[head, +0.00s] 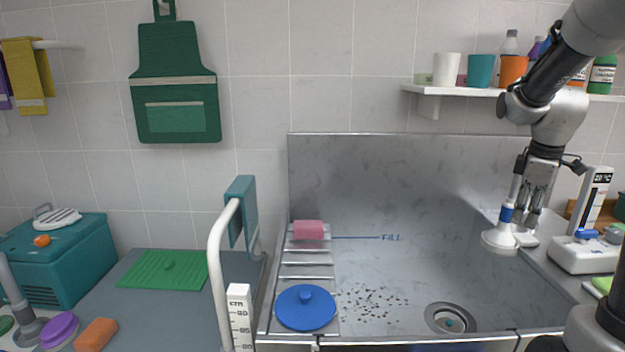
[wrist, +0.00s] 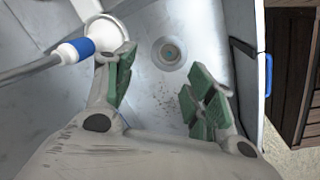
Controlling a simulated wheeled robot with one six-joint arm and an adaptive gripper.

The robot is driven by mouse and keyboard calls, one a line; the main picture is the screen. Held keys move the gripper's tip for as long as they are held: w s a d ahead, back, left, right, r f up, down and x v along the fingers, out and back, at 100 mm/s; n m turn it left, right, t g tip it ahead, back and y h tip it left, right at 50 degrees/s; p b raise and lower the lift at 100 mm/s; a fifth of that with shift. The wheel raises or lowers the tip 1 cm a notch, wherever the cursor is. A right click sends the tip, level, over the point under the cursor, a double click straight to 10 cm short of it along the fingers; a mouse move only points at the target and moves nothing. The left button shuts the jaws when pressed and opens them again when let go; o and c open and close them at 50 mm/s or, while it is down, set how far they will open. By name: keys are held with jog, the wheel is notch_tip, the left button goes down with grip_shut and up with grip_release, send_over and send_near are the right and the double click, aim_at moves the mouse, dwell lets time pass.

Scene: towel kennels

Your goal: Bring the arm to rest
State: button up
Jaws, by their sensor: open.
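My gripper (head: 537,190) hangs from my arm over the right side of the steel tub, pointing down. In the wrist view its green-padded fingers (wrist: 163,85) are spread apart with nothing between them; the tub floor shows through the gap. A white shower head with a blue band (head: 507,228) is close beside the gripper in the head view. In the wrist view the shower head (wrist: 103,32) lies just left of the left finger, outside the jaws. Whether the finger touches it I cannot tell.
The tub (head: 385,275) has dark specks and a drain (head: 450,318). A white device with a display (head: 590,230) stands right of my gripper. A shelf (head: 520,93) with cups and bottles is behind my arm. A white rail (head: 217,260) with a teal towel stands left.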

jog(key=s+a+r+m+t, duration=0.1)
jog(key=s+a+m, duration=0.4)
jog(key=s, duration=0.5)
jog(key=s+a+r+m+t, duration=0.1)
jog(key=s+a+r+m, duration=0.3)
jog(key=s+a, duration=0.4)
jog(key=s+m, duration=0.1)
jog(key=s, duration=0.2)
jog(key=shift+a+t+y, duration=0.15)
jog(key=shift+t+y, duration=0.15)
jog(key=shift+y, duration=0.1)
jog(key=shift+r, duration=0.1)
